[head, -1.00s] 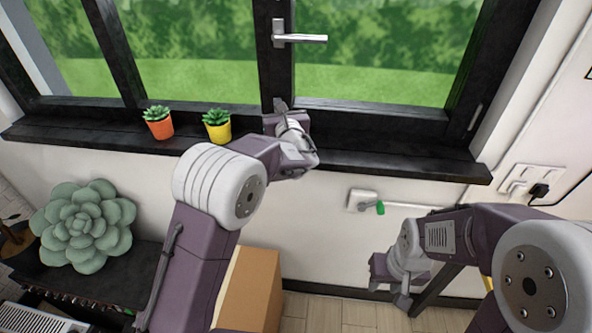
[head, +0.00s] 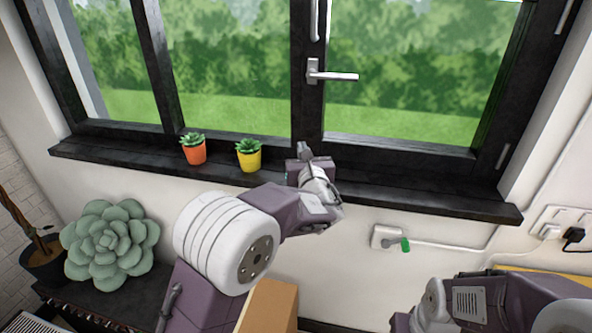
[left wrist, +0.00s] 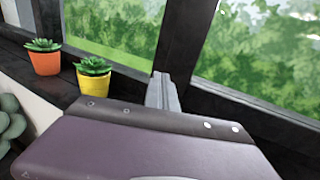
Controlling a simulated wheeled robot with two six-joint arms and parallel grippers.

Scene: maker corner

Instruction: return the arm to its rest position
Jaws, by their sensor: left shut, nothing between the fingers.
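My left arm reaches up from the bottom of the head view. My left gripper (head: 304,152) is in front of the dark window sill, just right of the yellow pot. It is shut and empty. In the left wrist view its fingers (left wrist: 162,92) show together, pointing toward the window frame. My right arm (head: 470,302) shows at the lower right of the head view. Its fingertips are out of sight below the picture's edge.
An orange pot (head: 194,155) and a yellow pot (head: 249,161) with small plants stand on the sill (head: 400,193). A window handle (head: 332,76) is above.

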